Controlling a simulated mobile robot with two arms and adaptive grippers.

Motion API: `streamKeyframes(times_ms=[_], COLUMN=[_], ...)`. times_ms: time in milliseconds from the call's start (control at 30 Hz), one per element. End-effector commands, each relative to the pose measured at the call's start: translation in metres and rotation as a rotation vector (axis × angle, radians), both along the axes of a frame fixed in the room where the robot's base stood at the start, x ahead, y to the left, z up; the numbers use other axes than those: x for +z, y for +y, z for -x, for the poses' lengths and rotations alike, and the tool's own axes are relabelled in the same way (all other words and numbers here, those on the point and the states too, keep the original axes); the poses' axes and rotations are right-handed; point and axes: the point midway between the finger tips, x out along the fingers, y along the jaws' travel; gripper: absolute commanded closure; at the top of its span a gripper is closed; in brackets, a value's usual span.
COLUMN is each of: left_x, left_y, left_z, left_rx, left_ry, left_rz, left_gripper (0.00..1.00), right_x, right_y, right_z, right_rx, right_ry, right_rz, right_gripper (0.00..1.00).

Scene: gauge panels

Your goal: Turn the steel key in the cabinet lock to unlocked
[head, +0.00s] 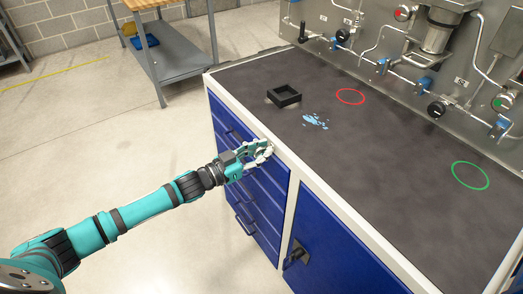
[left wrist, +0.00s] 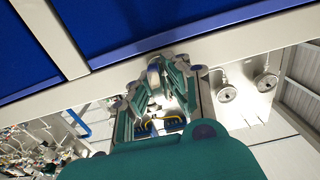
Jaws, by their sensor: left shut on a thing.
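My left gripper (head: 262,150) is at the front top edge of the blue cabinet (head: 335,245), by the top of the drawer stack. In the left wrist view its fingers (left wrist: 160,80) are closed on a small grey metal piece (left wrist: 153,72) at the pale frame rail (left wrist: 200,48). This piece looks like the steel key. The fingers hide most of it and the lock, so which way the key is turned cannot be told. My right gripper is not in view.
The dark worktop (head: 370,190) bears a black square tray (head: 284,95), a blue splash mark (head: 315,120), a red ring (head: 350,96) and a green ring (head: 470,175). Pipes and gauges line the back panel (head: 330,20). A black latch (head: 298,253) sticks out of the cabinet door.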

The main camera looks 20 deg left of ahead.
Motion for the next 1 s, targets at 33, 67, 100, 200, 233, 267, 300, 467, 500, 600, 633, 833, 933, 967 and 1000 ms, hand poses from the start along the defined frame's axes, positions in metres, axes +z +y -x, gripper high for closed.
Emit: streamKeyframes(times_ms=[33,67,100,200,233,267,300,467,500,600,633,833,933,967,1000], left_x=[0.0000,0.0001,0.0002,0.0004,0.0005,0.0005,0.0005,0.0003,0.0003,-0.0001,-0.0004,-0.0011,-0.0014,-0.0016,-0.0018], left_y=[-0.0002,-0.0002,-0.0002,-0.0002,-0.0002,-0.0003,-0.0004,-0.0011,-0.0012,-0.0015,-0.0017,-0.0019,-0.0020,-0.0021,-0.0023], left_z=[0.0001,0.0001,0.0001,0.0001,0.0002,0.0003,0.0003,0.0006,0.0006,0.0009,0.0011,0.0014,0.0014,0.0015,0.0015], left_rx=[0.000,0.000,0.000,0.001,0.001,0.001,0.001,0.001,0.001,0.001,0.001,0.000,0.000,0.000,0.000], left_ry=[-0.009,-0.017,-0.029,-0.065,-0.080,-0.093,-0.113,-0.203,-0.227,-0.287,-0.303,-0.420,-0.479,-0.497,-0.520], left_rz=[-0.012,-0.021,-0.037,-0.082,-0.100,-0.118,-0.144,-0.259,-0.288,-0.364,-0.385,-0.536,-0.612,-0.635,-0.665], left_gripper=[1.00,1.00,1.00,1.00,1.00,1.00,1.00,1.00,1.00,1.00,1.00,1.00,1.00,1.00,1.00], right_x=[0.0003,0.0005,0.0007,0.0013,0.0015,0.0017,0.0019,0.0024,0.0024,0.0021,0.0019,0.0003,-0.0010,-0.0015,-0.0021], right_y=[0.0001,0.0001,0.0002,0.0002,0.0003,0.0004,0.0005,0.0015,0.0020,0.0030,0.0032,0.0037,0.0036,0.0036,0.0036], right_z=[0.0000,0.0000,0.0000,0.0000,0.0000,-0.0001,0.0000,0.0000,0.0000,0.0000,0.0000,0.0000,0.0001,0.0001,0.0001], right_rx=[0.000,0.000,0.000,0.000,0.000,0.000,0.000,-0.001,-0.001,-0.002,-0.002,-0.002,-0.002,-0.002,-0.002], right_ry=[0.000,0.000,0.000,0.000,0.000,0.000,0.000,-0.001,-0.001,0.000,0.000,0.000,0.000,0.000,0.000], right_rz=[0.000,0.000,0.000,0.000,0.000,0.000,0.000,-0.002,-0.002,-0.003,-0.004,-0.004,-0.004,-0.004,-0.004], right_gripper=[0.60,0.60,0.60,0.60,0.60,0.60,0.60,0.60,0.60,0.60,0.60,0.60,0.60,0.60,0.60])
